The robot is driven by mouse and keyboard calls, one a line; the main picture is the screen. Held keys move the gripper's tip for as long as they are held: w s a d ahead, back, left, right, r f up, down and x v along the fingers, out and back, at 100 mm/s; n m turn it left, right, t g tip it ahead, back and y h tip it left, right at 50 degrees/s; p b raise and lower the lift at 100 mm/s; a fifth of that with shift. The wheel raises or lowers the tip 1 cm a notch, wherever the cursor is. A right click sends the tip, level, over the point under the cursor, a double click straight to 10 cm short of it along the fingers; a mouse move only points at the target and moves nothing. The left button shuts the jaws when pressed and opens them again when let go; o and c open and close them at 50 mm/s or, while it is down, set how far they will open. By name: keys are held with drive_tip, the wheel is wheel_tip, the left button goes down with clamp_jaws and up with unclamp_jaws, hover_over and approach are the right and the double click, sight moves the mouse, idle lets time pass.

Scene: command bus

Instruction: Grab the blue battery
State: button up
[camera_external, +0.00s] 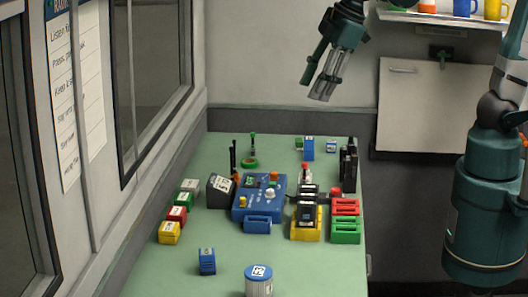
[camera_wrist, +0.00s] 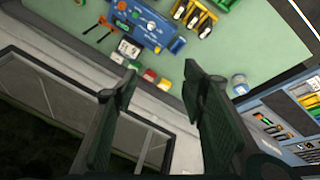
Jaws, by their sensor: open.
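The blue battery (camera_external: 207,261) is a small upright block with a label on top. It stands alone at the front left of the green table in the external view. I cannot make it out clearly in the wrist view, where the right finger covers part of the table. My gripper (camera_external: 312,90) hangs well above the back of the table, far from the battery and touching nothing. In the wrist view its two fingers (camera_wrist: 160,78) are spread apart with nothing between them.
Yellow (camera_external: 169,232), red (camera_external: 177,215) and green (camera_external: 188,197) blocks line the table's left edge. A blue console (camera_external: 259,198) stands mid-table. A blue-white can (camera_external: 258,283) stands right of the battery. Red and green racks (camera_external: 345,220) are at right. Windows flank the left side.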

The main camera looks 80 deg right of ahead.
drive_tip(key=w+a+f+n+g, duration=0.1)
drive_tip(key=w+a+f+n, duration=0.25)
drive_tip(key=w+a, duration=0.45)
drive_tip(key=n+g+h, duration=0.3)
drive_tip(key=n+h, duration=0.1)
drive_tip(key=n, duration=0.7)
hover_over(206, 252)
drive_tip(key=a, duration=0.3)
wheel_tip(206, 252, down, 26)
drive_tip(key=shift+s+d, duration=0.25)
drive_tip(key=shift+x, duration=1.25)
drive_tip(key=shift+d+f, duration=0.1)
